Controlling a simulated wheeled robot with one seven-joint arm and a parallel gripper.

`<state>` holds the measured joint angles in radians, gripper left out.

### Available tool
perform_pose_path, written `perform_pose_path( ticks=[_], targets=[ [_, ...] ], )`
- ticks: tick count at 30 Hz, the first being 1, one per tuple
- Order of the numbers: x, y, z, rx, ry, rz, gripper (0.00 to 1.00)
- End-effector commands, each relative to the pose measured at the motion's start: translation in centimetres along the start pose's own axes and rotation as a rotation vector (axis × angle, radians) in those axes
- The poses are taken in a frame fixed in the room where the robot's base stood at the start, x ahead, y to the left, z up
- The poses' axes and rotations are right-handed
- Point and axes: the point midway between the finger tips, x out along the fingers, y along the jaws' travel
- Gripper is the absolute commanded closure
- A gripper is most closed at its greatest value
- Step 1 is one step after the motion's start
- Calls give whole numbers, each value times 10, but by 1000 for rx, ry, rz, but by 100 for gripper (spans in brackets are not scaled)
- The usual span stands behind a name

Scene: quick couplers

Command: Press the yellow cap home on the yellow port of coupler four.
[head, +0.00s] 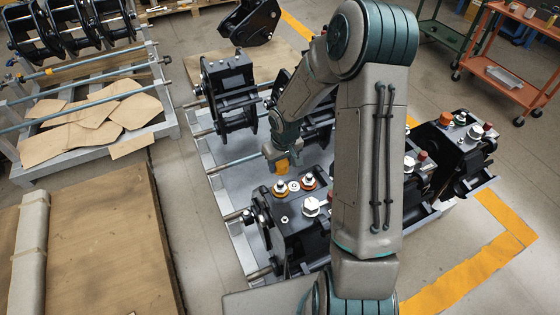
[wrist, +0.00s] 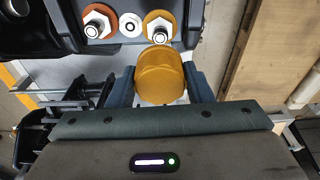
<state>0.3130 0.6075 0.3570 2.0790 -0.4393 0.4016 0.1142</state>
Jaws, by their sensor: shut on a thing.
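My gripper (wrist: 161,84) is shut on the yellow cap (wrist: 160,77), one finger on each side of it. In the head view the cap (head: 282,167) hangs just beyond the front coupler (head: 292,222). The coupler's yellow-ringed port (wrist: 158,25) has a bare metal stud; in the head view this port (head: 281,187) is the left of two ringed ports. In the wrist view the cap lies just below the port and covers none of the stud's tip. The cap looks apart from the port, but the height gap is hard to tell. No number is readable on the coupler.
An orange-red-ringed port (wrist: 98,22) and a small white fitting (wrist: 130,25) sit beside the yellow port. A large hex-headed fitting (head: 311,207) stands near. Other black couplers (head: 228,90) share the grey rack (head: 226,214). A wooden board (head: 100,240) lies left.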

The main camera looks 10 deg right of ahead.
Motion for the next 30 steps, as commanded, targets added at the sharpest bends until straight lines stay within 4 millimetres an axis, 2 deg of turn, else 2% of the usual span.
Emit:
perform_pose_path(
  ticks=[8, 21, 30],
  targets=[
    [12, -2, 3, -2, 0, -1, 70],
    [52, -2, 7, -4, 0, 0, 70],
    [58, -2, 8, -5, 1, 0, 70]
  ],
)
